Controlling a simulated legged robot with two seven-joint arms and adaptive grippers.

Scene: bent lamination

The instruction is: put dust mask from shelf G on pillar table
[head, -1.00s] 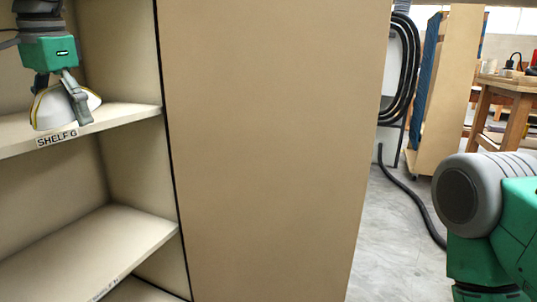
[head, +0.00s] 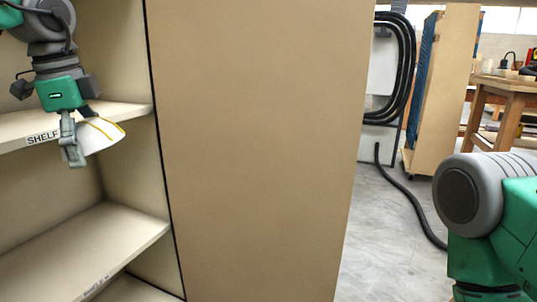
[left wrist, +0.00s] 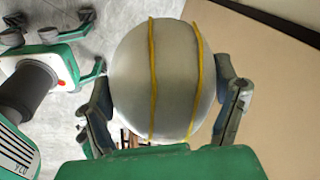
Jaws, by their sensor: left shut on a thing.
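The dust mask (head: 101,135) is a white cup with yellow straps. In the left wrist view the mask (left wrist: 160,80) sits between the two fingers of the left gripper (left wrist: 165,105), one on each side. I cannot tell which table is the pillar table.
A lower shelf (head: 80,250) lies below. A tall beige panel (head: 255,150) stands right of the shelves. Beyond it are a black hose (head: 400,185) on open grey floor (head: 375,240) and a wooden table (head: 508,88) with items on it.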

